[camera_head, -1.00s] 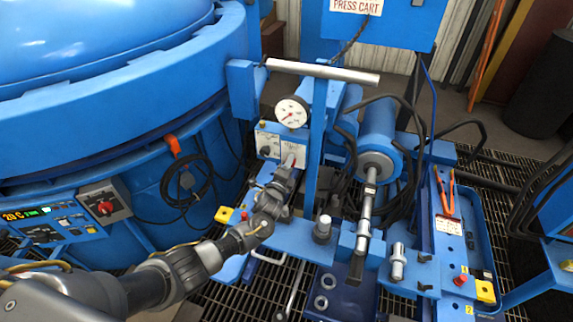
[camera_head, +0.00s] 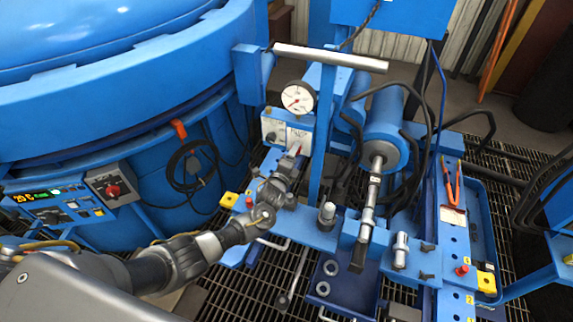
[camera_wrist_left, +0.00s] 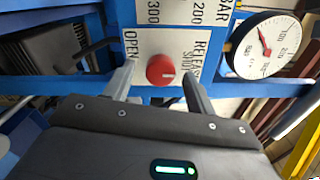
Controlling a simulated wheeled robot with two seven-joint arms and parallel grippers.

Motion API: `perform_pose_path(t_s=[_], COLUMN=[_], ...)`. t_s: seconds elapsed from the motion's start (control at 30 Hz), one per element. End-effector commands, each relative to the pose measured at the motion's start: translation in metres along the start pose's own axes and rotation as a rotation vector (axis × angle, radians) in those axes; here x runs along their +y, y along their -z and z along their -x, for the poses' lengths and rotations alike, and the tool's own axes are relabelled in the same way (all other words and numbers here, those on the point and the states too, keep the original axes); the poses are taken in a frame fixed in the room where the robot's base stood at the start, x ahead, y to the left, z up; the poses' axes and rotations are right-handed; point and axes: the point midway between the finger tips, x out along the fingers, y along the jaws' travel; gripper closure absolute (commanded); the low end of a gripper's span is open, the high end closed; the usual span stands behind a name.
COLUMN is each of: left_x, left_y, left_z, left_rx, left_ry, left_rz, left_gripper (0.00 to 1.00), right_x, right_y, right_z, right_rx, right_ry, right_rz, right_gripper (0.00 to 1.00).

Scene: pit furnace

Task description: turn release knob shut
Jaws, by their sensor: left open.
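The round red release knob (camera_wrist_left: 160,70) sits on a white panel with the printed words OPEN and RELEASE SHUT. A pale line shows on the knob's face, running toward the right. My left gripper (camera_wrist_left: 158,84) is open, with one finger on each side of the knob. Gaps show between the knob and both fingers, and I see no contact. In the head view my left gripper (camera_head: 294,162) reaches the white panel (camera_head: 299,136) below the gauge. There the knob is a small red spot (camera_head: 299,150), partly hidden by the fingers. My right gripper is in neither view.
A round pressure gauge (camera_head: 297,98) stands just above the panel and a blue post (camera_head: 323,140) rises close on its right. A blue cylinder (camera_head: 384,135) and black hoses lie further right. The large blue furnace (camera_head: 110,90) fills the left.

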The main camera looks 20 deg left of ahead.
Motion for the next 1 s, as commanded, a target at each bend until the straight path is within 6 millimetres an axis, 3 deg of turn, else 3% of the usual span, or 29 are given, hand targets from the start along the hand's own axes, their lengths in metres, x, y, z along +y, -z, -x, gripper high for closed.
perform_pose_path(t_s=[0.2, 0.43, 0.6, 1.0], left_x=[0.001, 0.001, 0.0, 0.0], left_y=[-0.001, 0.0, 0.0, 0.0], left_z=[0.045, 0.08, 0.09, 0.091], left_rx=[0.001, 0.0, 0.001, 0.0], left_ry=[-0.002, -0.001, 0.0, 0.0], left_rz=[0.0, 0.0, -0.001, -0.001], left_gripper=[0.44, 0.44, 0.44, 0.44], right_x=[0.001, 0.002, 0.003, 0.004], right_y=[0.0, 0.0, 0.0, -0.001], right_z=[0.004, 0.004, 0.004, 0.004], right_rx=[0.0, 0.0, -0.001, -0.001], right_ry=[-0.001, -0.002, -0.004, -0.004], right_rz=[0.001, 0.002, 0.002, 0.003], right_gripper=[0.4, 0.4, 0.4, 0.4])
